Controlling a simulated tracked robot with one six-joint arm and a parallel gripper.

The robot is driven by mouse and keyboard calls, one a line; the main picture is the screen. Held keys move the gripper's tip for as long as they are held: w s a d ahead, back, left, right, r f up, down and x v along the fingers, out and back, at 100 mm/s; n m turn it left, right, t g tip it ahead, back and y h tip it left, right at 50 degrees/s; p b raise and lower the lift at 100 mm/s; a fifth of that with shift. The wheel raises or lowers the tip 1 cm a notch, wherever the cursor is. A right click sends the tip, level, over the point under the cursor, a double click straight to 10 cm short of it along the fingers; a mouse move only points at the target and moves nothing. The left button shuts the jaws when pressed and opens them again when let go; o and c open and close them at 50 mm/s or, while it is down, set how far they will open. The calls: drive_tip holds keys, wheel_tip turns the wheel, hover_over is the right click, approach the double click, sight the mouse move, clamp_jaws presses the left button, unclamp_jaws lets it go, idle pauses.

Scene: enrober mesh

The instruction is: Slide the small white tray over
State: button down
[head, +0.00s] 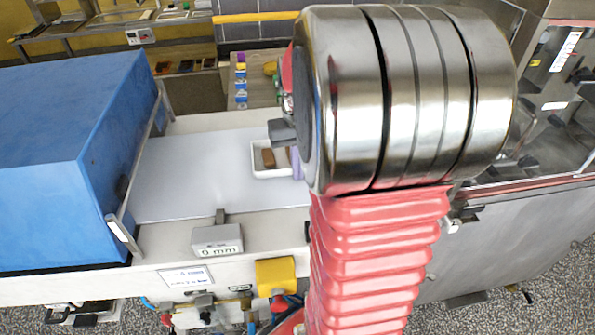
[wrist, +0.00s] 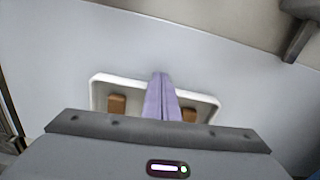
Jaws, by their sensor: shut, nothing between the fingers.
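The small white tray (head: 257,172) lies on the pale flat belt surface and holds brown blocks. In the wrist view the tray (wrist: 97,83) shows behind my gripper's body, with a brown block (wrist: 117,104) on the left and another brown block (wrist: 189,115) on the right. My gripper (wrist: 160,76) has its purple fingers shut together with nothing between them. The fingers reach over the middle of the tray in the wrist view; whether they touch it I cannot tell. In the head view my arm hides the tray's right side and most of the gripper.
The pale belt (head: 190,170) is clear left of the tray, up to a large blue cover (head: 70,160). A grey block marked "0 mm" (head: 217,240) sits on the front edge. A steel machine with clear panels (head: 555,80) stands at the right.

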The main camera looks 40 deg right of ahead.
sight(301, 190)
idle(0.3)
drive_tip(key=shift+s+a, duration=0.3)
drive_tip(key=shift+s, duration=0.15)
drive_tip(key=shift+s+a, duration=0.35)
drive_tip(key=shift+s, duration=0.25)
drive_tip(key=shift+s+a, duration=0.35)
drive_tip(key=shift+s, duration=0.25)
wheel_tip(301, 190, up, 10)
